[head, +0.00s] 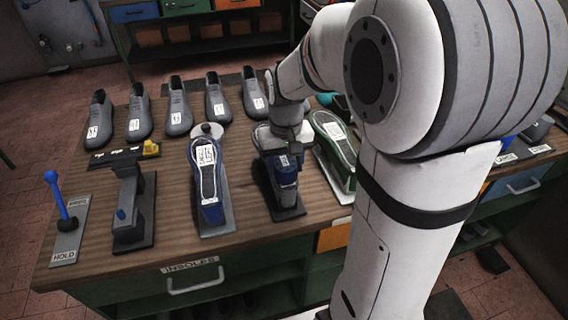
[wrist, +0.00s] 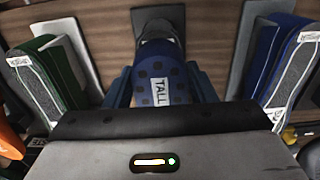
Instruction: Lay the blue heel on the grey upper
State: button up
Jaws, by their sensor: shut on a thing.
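The blue heel (wrist: 165,72), labelled "TALL", sits between my gripper's fingers (wrist: 163,88) in the wrist view. In the head view my gripper (head: 286,150) points down and is shut on the blue heel (head: 287,170), over a dark stand (head: 288,213). A small grey part (wrist: 155,30) shows just past the heel in the wrist view; I cannot tell whether it is an upper or whether the heel touches it. Several grey uppers (head: 177,112) with white labels stand in a row at the back of the bench. Which upper the task means is unclear.
A blue-sided shoe form (head: 208,185) stands left of my gripper, a green one (head: 333,140) close to its right. A press-like fixture (head: 130,205) and a blue hold lever (head: 62,205) are at the left. Bare wood (head: 240,155) lies left of my gripper.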

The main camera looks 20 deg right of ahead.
jog(key=shift+f+b, duration=0.4)
jog(key=shift+f, duration=0.15)
jog(key=o, duration=1.1)
notch_tip(320, 180, up, 8)
jog(key=shift+f, duration=0.1)
jog(key=shift+s, duration=0.15)
dwell(0.5)
jog(key=s+f+t, duration=0.1)
jog(key=s, duration=0.3)
jog(key=s+t, duration=0.1)
jog(key=s, duration=0.4)
jog(key=s+f+t, duration=0.1)
jog(key=s, duration=0.3)
jog(key=shift+s+f, duration=0.35)
jog(key=shift+s, duration=0.05)
